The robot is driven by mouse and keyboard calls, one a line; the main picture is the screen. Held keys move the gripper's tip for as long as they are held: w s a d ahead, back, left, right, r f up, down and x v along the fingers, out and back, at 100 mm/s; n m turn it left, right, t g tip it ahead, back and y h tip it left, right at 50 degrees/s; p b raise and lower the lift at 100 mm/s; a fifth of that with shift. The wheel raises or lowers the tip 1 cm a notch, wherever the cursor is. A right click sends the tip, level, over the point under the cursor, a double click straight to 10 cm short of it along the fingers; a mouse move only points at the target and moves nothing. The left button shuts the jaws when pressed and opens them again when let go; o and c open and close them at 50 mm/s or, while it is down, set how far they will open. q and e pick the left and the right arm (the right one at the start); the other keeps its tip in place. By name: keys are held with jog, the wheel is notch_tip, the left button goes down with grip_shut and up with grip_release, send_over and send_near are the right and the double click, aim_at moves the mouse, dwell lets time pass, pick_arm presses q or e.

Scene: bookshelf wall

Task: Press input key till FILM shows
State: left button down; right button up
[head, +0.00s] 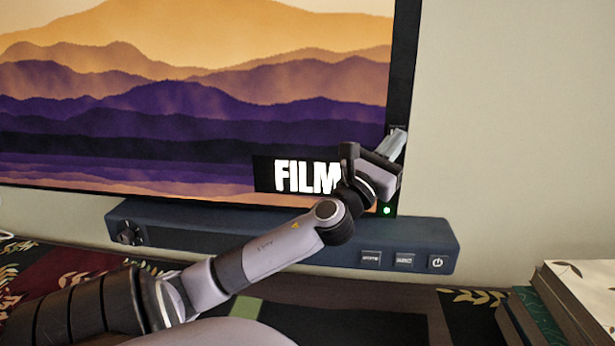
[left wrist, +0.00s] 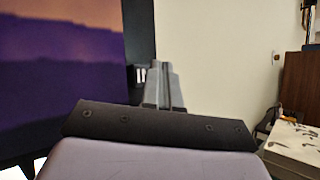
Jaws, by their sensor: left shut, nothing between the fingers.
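A large screen (head: 200,100) shows a mountain picture with a black label reading FILM (head: 292,176) at its lower right. My left gripper (head: 397,145) is shut and empty, in front of the screen's right frame edge. In the left wrist view its fingers (left wrist: 164,85) are together, beside the dark frame (left wrist: 139,40). A small white-barred key (left wrist: 141,74) shows just left of the fingertips; I cannot tell if they touch it. A green light (head: 387,210) glows at the screen's lower right corner. My right gripper is not in view.
A dark blue soundbar (head: 300,245) with a knob (head: 130,232) and several buttons, one a power button (head: 437,262), lies below the screen. Stacked books (head: 570,300) stand at the right. The wall right of the screen is bare.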

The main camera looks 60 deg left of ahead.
pick_arm(q)
jog(key=s+d+p, duration=0.1)
jog(key=s+d, duration=0.1)
jog(key=s+d+p, duration=0.1)
jog(key=d, duration=0.1)
jog(key=shift+s+d, duration=0.35)
dwell(0.3)
dwell(0.7)
